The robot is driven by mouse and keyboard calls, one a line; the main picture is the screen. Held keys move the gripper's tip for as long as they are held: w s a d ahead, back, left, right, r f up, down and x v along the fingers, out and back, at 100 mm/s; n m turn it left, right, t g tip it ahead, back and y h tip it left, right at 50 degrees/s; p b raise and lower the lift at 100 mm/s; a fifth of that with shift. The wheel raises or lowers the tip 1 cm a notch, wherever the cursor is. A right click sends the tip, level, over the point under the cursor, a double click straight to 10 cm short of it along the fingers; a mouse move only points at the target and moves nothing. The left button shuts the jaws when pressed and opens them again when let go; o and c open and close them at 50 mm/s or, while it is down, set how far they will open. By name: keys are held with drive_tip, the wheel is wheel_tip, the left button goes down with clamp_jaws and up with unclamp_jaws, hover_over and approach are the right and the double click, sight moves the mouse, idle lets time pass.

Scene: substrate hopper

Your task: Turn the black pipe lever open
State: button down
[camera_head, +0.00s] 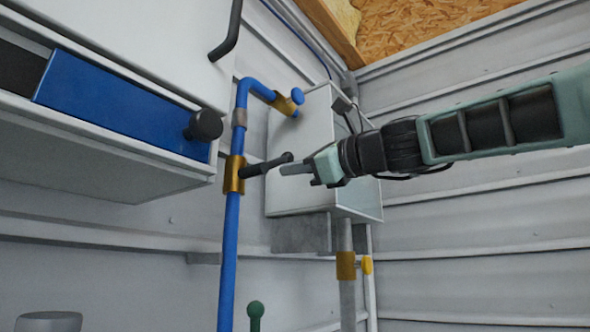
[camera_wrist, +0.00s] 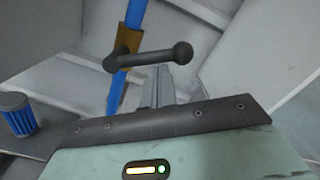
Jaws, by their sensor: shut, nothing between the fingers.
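The black pipe lever (camera_head: 266,164) sticks out to the right from a brass valve body (camera_head: 234,175) on a vertical blue pipe (camera_head: 229,255). In the wrist view the lever (camera_wrist: 150,56) ends in a round knob at right, and the brass valve (camera_wrist: 129,45) is behind its left end. My gripper (camera_head: 283,170) comes in from the right, with its fingertips close to the knob end of the lever. The fingers are shut and empty. In the wrist view the fingers (camera_wrist: 158,88) are just below the lever; I cannot tell whether they touch it.
A white box (camera_head: 300,150) is behind my gripper. A white cabinet with a blue panel (camera_head: 120,100) and black knob (camera_head: 205,124) is at left. A second brass valve with blue knob (camera_head: 290,101) is above. A grey pipe with a yellow-knobbed valve (camera_head: 346,266) and a green knob (camera_head: 255,309) are below.

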drive_tip(key=shift+r, duration=0.15)
drive_tip(key=n, duration=0.1)
drive_tip(key=r+n, duration=0.1)
drive_tip(key=n, duration=0.1)
drive_tip(key=shift+s+a+r+n, duration=0.25)
drive_tip(key=shift+s+n, duration=0.05)
drive_tip(key=shift+n, duration=0.1)
drive_tip(key=shift+s+a+r+n, duration=0.3)
drive_tip(key=shift+s+r+n, duration=0.1)
drive_tip(key=shift+n, duration=0.85)
drive_tip(key=shift+s+a+r+n, duration=0.35)
drive_tip(key=shift+r+n, duration=0.1)
drive_tip(key=shift+n, duration=0.85)
drive_tip(key=shift+s+a+r+n, duration=0.25)
drive_tip(key=shift+s+r+n, duration=0.15)
drive_tip(key=shift+n, duration=0.85)
